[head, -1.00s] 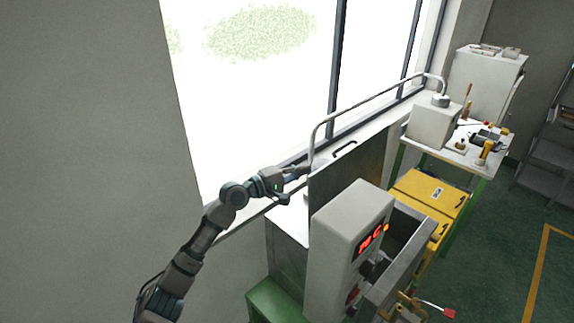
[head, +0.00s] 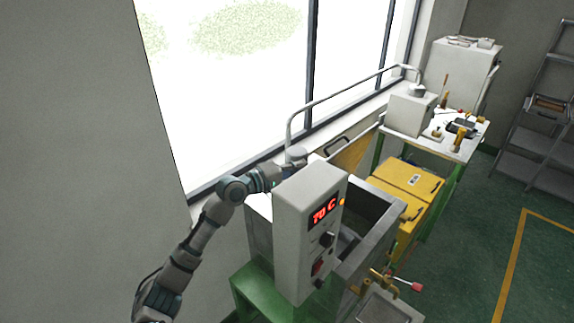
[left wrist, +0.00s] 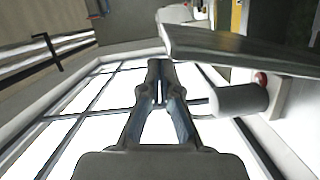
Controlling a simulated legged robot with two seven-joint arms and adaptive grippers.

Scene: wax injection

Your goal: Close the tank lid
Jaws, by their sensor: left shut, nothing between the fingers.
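The tank (head: 385,240) is a grey metal box, open at the top, behind a tall control box (head: 300,225) with a red "70 C" display. Its lid (head: 352,152) appears raised at the back, its face showing yellowish; a dark handle (head: 337,146) shows beside it. My left gripper (head: 270,174) is at the lid's near end, behind the control box, which hides its fingertips. In the left wrist view my left gripper (left wrist: 160,68) is shut and empty. A grey slab, probably the lid (left wrist: 240,50), lies to its right; contact is not visible. My right gripper is not in view.
A bent pipe (head: 345,92) runs along the window sill. A grey cylinder (left wrist: 238,98) is right of the fingers. Yellow boxes (head: 410,180) and a table with tools (head: 465,135) stand beyond the tank. The green floor (head: 470,250) at right is clear.

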